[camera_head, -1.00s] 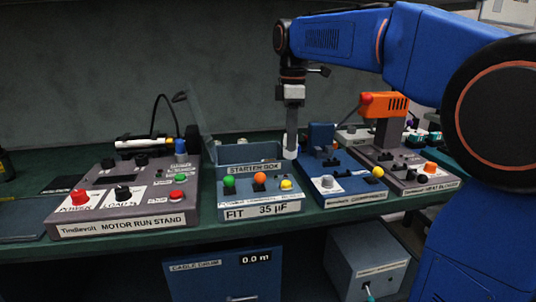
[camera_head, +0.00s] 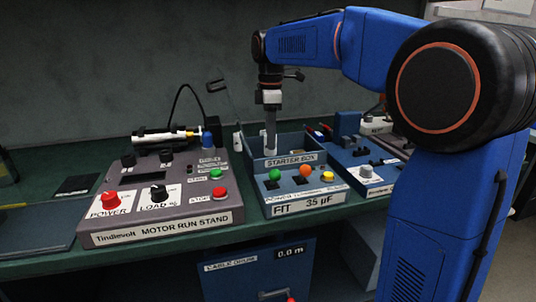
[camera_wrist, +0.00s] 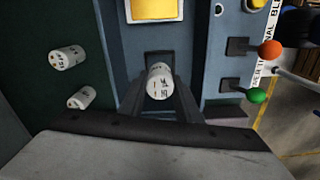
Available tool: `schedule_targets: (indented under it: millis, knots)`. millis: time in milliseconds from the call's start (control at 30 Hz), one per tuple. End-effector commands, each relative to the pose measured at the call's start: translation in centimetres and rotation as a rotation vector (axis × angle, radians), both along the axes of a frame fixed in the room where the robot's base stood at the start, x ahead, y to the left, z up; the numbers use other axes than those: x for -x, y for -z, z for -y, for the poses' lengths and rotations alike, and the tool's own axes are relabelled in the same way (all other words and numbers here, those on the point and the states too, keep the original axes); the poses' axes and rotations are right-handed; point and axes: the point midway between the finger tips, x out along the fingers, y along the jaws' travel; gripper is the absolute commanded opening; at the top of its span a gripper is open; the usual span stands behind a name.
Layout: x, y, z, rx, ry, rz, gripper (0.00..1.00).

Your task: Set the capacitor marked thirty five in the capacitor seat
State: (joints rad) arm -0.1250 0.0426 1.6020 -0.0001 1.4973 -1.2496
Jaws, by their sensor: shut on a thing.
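My gripper (camera_head: 270,148) points down into the open starter box (camera_head: 297,206), whose front label reads "FIT 35 µF". In the wrist view my gripper (camera_wrist: 160,100) is shut on a white cylindrical capacitor (camera_wrist: 159,83). Dark print shows on its end, too small to read surely. A dark square shape (camera_wrist: 153,57) shows just behind it; I cannot tell whether this is the capacitor seat or whether they touch. Two other white capacitors, one upper (camera_wrist: 67,57) and one lower (camera_wrist: 82,97), are on the green bench left of the box; their marks are unreadable.
The motor run stand (camera_head: 165,198) is left of the starter box, and a blue unit (camera_head: 366,172) is close on its right. Orange (camera_wrist: 271,50) and green (camera_wrist: 257,95) knobs are on the box's front panel.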

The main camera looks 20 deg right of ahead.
Motion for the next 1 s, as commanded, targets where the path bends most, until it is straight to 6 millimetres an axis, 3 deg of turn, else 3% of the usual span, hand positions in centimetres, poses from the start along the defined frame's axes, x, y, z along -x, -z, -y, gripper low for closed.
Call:
schedule_targets:
  millis: [267, 500, 900, 933, 1000]
  knots:
    - [0.0, 1.9, 0.0, 0.000, 0.000, -0.001, 0.07]
    - [0.0, 4.9, 0.0, 0.000, 0.000, -0.001, 0.07]
    - [0.0, 5.4, 0.0, 0.000, 0.000, 0.000, 0.07]
    - [0.0, 5.4, 0.0, 0.000, 0.000, 0.000, 0.35]
    - [0.0, 5.3, 0.0, 0.000, 0.000, 0.000, 0.49]
